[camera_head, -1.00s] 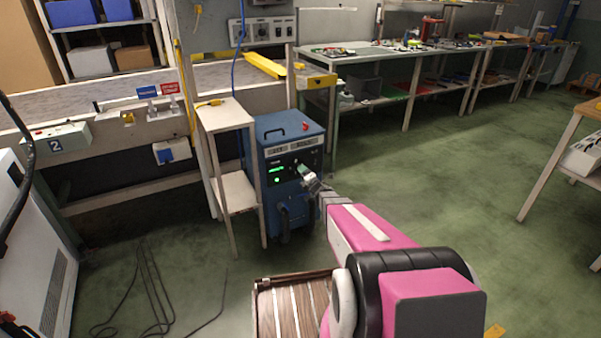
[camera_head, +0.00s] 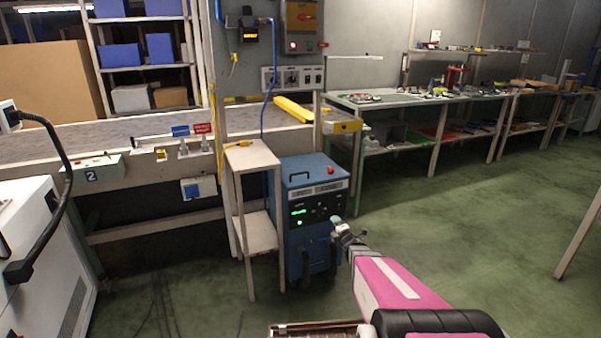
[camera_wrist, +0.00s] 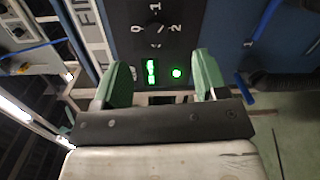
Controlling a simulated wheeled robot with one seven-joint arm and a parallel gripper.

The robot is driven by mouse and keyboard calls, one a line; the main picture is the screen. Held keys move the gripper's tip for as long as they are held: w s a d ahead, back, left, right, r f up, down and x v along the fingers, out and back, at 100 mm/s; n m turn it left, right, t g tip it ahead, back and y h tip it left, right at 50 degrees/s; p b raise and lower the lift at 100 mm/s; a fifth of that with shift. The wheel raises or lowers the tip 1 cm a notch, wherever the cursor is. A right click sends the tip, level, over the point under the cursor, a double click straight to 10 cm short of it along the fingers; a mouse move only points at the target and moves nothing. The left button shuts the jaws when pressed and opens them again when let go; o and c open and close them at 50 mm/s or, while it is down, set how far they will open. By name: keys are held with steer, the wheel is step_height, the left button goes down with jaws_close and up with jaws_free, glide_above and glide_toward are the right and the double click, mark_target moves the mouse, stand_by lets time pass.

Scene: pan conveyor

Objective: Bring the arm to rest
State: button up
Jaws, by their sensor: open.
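My gripper (camera_wrist: 164,84) is open and empty in the wrist view, its two green fingers spread apart. Between and beyond the fingertips is the front of a blue machine, with a numbered dial and green lit displays. In the head view my gripper (camera_head: 343,228) is small, at the end of my pink arm, in front of the blue machine (camera_head: 318,171). I cannot tell how far the fingers are from the panel.
A narrow stand (camera_head: 255,157) stands left of the blue machine. A long workbench (camera_head: 400,99) runs along the back right. A white cabinet (camera_head: 40,245) with a black hose is at the left. Green floor (camera_head: 480,215) is clear on the right. Cables lie on the floor at lower left.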

steer(key=s+a+r+m+g+h, duration=0.2)
steer(key=s+m+g, duration=0.6)
steer(key=s+m, duration=0.3)
steer(key=s+a+r+m+g+h, duration=0.2)
steer(key=s+m+g, duration=0.7)
steer(key=s, duration=0.7)
steer(key=a+r+m, duration=0.1)
steer(key=m, duration=0.2)
steer(key=shift+s+r, duration=0.15)
steer(key=shift+r, duration=0.05)
